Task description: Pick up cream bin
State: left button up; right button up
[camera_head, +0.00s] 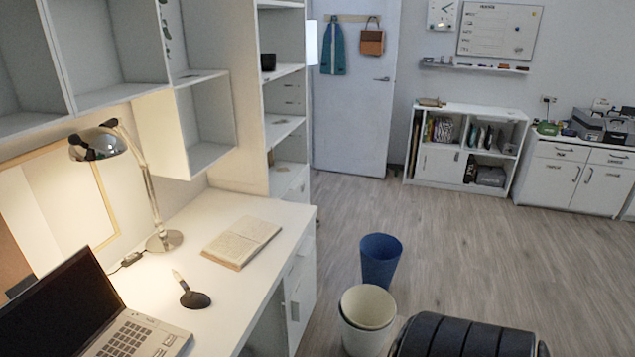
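The cream bin (368,307) is a round, open-topped, tapered bin in the lower middle of the head view. It seems to sit inside or just above another pale bin (362,341), whose side shows below it; I cannot tell which. A blue bin (381,260) stands on the floor just behind it. Neither of my grippers is in view.
A black, ribbed rounded object (465,338) is close to the cream bin's right. The wooden floor (480,240) beyond is clear.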

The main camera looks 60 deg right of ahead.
aim_at(366, 308)
jog(key=z, duration=2.2)
jog(key=i+l+u, duration=0.2)
jog(key=i+l, duration=0.8)
